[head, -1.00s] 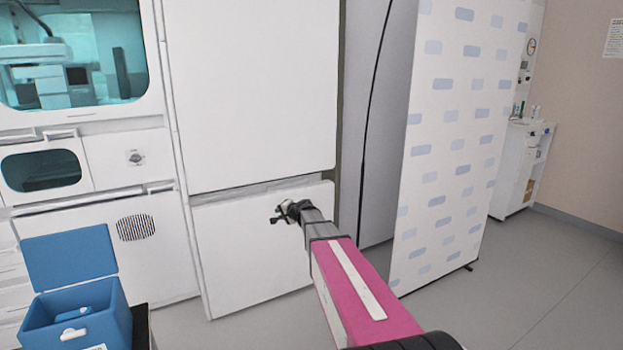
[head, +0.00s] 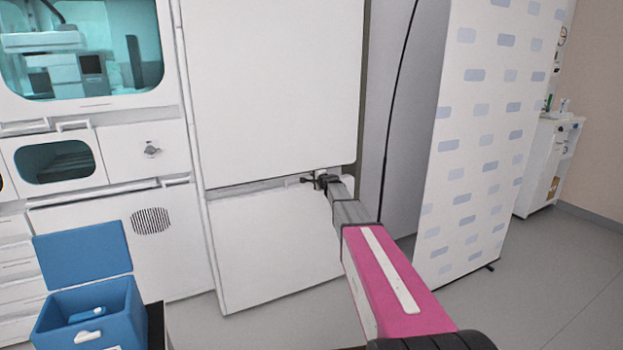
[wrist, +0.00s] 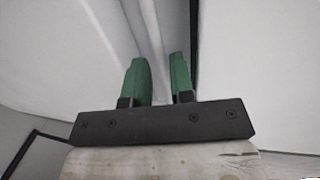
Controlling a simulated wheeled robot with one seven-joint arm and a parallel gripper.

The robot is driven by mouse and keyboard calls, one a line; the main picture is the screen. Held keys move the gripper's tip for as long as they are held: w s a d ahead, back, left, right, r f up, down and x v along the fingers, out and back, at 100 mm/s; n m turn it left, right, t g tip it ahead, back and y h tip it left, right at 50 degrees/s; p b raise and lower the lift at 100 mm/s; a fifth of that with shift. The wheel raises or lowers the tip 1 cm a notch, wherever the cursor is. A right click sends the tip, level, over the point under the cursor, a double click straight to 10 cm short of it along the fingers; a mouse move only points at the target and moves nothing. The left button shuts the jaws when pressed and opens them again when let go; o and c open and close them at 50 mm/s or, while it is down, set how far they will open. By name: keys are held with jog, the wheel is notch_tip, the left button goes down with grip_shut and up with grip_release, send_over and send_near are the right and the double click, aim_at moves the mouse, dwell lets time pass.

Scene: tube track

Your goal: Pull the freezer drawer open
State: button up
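The freezer drawer (head: 270,250) is the plain white lower front below a tall white upper door (head: 275,90) in the head view. A thin dark gap runs between the two, and I cannot tell whether the drawer stands slightly out. My gripper (head: 308,180) is at this gap, by the right part of the drawer's top edge. In the wrist view, its two green fingers (wrist: 158,80) stand apart, with pale panel edges showing between and beyond them. Contact with the drawer cannot be made out.
A blue open-lidded box (head: 90,315) stands at the lower left. White lab cabinets (head: 110,240) are left of the freezer. A patterned white screen (head: 485,130) stands to the right. Grey floor (head: 545,290) is clear at the right.

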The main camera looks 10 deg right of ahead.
jog(key=x, duration=0.3)
jog(key=shift+w+a, duration=0.1)
jog(key=shift+w, duration=0.2)
grip_shut()
jog(key=shift+f, duration=0.1)
jog(key=shift+s, duration=0.15)
